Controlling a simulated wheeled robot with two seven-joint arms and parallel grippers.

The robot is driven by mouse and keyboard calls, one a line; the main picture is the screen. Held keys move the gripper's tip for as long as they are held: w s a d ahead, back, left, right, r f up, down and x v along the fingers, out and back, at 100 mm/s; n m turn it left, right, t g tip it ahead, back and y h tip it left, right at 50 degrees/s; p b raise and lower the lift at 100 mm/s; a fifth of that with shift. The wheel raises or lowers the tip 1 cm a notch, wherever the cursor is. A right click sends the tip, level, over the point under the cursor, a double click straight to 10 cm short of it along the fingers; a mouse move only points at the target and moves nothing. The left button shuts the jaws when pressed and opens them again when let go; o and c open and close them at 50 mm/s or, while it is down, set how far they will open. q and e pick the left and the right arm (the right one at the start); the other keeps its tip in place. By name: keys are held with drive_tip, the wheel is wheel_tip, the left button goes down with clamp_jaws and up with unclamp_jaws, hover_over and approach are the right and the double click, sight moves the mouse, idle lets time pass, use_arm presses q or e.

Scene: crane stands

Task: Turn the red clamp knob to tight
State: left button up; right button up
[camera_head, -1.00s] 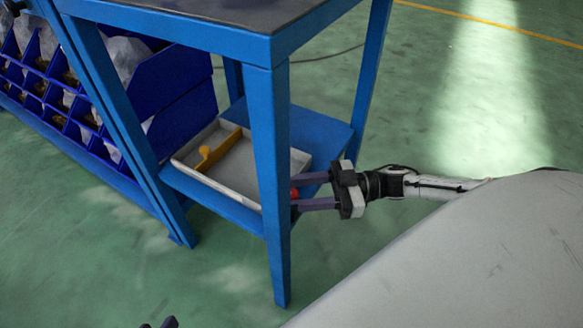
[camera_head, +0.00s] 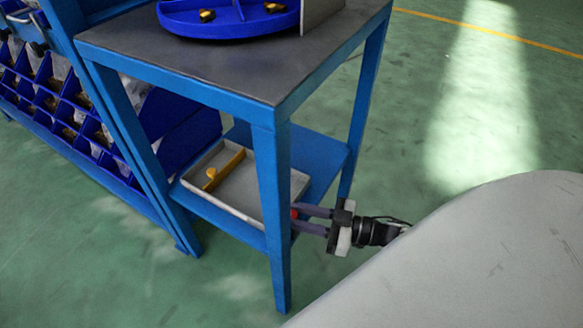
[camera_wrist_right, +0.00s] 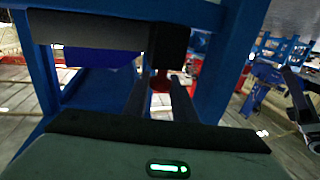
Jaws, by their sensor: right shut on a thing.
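The red clamp knob (camera_head: 294,213) shows as a small red spot at the right side of the blue stand's front leg, near the lower shelf. My right gripper (camera_head: 300,219) reaches in from the right with its two fingers around the knob, shut on it. In the right wrist view the red knob (camera_wrist_right: 159,80) sits between the fingertips, below a dark block. The leg and fingers hide part of the knob, and I cannot read its turn angle. My left gripper is not in view.
A grey tray (camera_head: 240,197) with a yellow piece (camera_head: 224,170) lies on the lower shelf. The stand's dark top (camera_head: 220,55) carries a blue round tray (camera_head: 225,22). Blue bins (camera_head: 90,128) stand at left. Green floor is open at right.

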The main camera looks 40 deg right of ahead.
drive_tip(key=m+h+p, duration=0.1)
drive_tip(key=m+t+h+p, duration=0.1)
drive_tip(key=shift+s+a+r+t+h, duration=0.1)
drive_tip(key=shift+r+t+h, duration=0.2)
drive_tip(key=m+t+h+p, duration=0.1)
drive_tip(key=m+h, duration=0.1)
drive_tip(key=shift+f+h+p, duration=0.1)
drive_tip(key=shift+h+p, duration=0.2)
drive_tip(key=shift+p, duration=0.1)
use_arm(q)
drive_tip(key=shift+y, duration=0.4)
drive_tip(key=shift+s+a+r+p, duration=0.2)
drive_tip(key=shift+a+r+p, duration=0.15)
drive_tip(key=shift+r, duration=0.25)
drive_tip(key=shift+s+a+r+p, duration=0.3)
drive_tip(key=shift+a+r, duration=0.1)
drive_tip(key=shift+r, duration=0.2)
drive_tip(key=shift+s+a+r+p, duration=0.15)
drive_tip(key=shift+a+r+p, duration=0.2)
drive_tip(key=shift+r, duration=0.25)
use_arm(e)
drive_tip(key=shift+f+m+t+h, duration=0.1)
drive_tip(key=shift+m+t+h, duration=0.2)
drive_tip(key=shift+m+h, duration=0.8)
drive_tip(key=shift+f+m+t+h, duration=0.1)
drive_tip(key=shift+m+t+h, duration=0.35)
drive_tip(key=shift+h, duration=1.15)
drive_tip(key=shift+m, duration=0.25)
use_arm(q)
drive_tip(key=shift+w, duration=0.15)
